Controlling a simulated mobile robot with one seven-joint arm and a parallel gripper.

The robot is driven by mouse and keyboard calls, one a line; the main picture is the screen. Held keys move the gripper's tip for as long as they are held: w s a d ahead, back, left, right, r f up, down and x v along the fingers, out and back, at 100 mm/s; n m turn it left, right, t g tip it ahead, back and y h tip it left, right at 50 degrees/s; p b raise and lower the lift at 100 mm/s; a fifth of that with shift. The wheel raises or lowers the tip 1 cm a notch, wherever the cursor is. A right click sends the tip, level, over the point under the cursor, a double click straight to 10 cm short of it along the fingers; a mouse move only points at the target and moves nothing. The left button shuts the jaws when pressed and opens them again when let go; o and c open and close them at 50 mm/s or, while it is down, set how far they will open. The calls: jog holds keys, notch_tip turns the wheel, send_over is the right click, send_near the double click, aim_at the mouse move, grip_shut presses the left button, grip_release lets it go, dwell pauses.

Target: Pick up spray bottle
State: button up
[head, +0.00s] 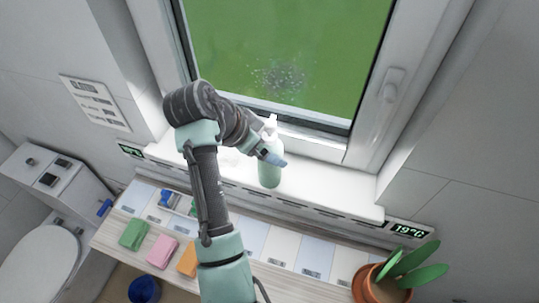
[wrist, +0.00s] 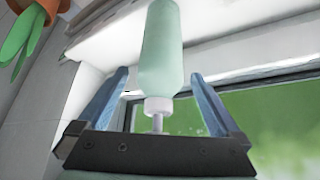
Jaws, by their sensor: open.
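The spray bottle (head: 270,172) is pale green with a white top and stands upright on the white windowsill below the window. My gripper (head: 273,157) is at the bottle's upper part in the head view and hides some of it. In the wrist view the bottle (wrist: 160,50) appears upside down, its white collar and neck between the two blue fingers of my gripper (wrist: 158,80). The fingers are open, with a visible gap on each side of the bottle.
The windowsill (head: 330,195) is largely clear right of the bottle. A counter below holds green, pink and orange cloths (head: 162,253). A potted plant (head: 385,285) stands at the lower right. The window frame (head: 310,143) rises close behind the bottle. A toilet (head: 40,262) is at the left.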

jog(key=shift+x, duration=1.15)
jog(key=shift+r, duration=0.15)
grip_shut()
